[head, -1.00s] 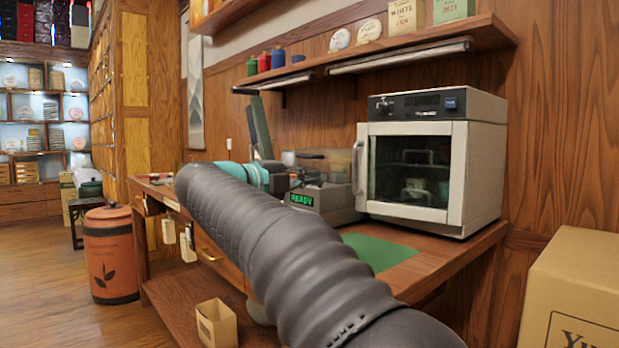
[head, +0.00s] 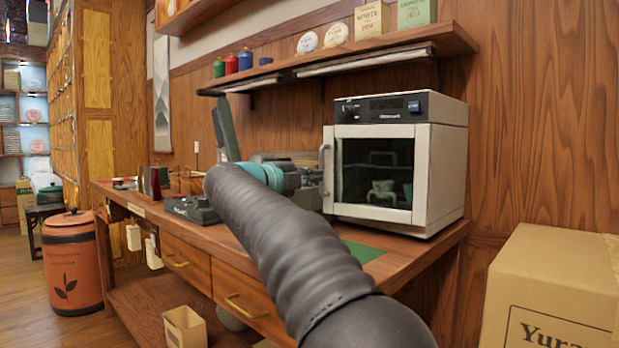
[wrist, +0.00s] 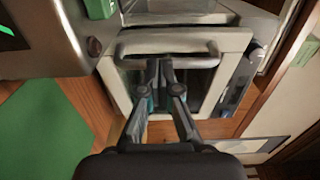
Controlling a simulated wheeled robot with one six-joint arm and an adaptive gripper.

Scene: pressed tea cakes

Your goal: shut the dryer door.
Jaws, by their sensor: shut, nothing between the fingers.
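The dryer (head: 448,170) is a pale box with a dark control strip on top, standing on the wooden bench. Its glass-fronted door (head: 420,175) looks flush with the body in the head view, with the upright handle (head: 327,178) on its left side. Cups show dimly through the glass. In the wrist view, my gripper (wrist: 162,66) is shut and empty, its fingertips right at the door handle (wrist: 198,46). I cannot tell whether they touch it. In the head view my arm and wrist hide most of the gripper near the handle.
A green mat (wrist: 35,130) lies on the bench (head: 430,262). A grey device (wrist: 40,45) stands beside the dryer in the wrist view. A shelf (head: 390,50) with tins and boxes hangs above. A cardboard box (head: 530,270) stands at the right, an orange bin (head: 72,265) at the left.

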